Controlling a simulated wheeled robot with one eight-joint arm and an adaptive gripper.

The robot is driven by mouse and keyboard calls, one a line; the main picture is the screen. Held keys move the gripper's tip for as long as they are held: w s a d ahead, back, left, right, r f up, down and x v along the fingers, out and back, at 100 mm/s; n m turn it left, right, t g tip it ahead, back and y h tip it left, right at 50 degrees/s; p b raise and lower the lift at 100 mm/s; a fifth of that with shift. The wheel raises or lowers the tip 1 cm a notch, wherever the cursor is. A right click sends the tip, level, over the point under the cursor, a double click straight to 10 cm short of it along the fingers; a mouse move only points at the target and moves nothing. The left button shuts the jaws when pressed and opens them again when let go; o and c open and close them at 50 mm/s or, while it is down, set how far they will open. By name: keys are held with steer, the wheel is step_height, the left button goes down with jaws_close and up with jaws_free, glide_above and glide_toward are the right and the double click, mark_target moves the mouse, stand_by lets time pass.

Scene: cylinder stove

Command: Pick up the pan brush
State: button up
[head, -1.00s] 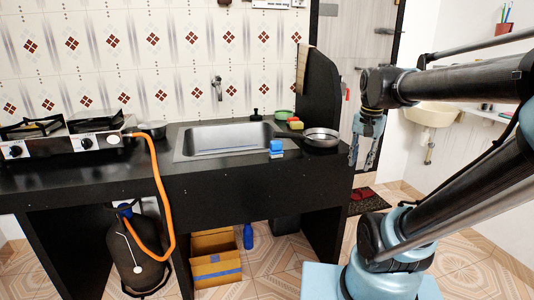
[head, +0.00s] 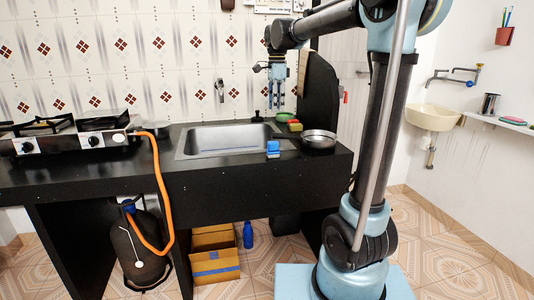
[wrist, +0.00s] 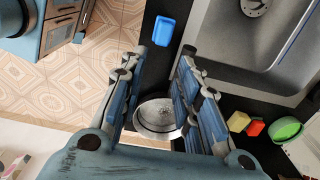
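The pan brush appears to be the small blue block-shaped item with a pale lower part (head: 273,149) on the black counter's front edge, right of the sink. It also shows as a blue block (wrist: 164,30) in the wrist view, beyond the fingertips. My gripper (head: 277,104) hangs fingers down above the counter's back right area, higher than the brush and apart from it. In the wrist view my gripper (wrist: 162,62) is open, with nothing held between its fingers.
A metal pan (head: 319,139) sits right of the brush. The steel sink (head: 230,140) is to the left. A black upright panel (head: 318,100) bounds the counter's right end.

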glide_toward(273, 142)
steer(key=f, duration=0.5)
steer(key=shift+w+d+f, duration=0.15)
steer(key=shift+d+f, duration=0.05)
steer(key=shift+f, duration=0.2)
steer(key=shift+a+f, duration=0.15)
steer(key=shift+f, duration=2.45)
jaws_close()
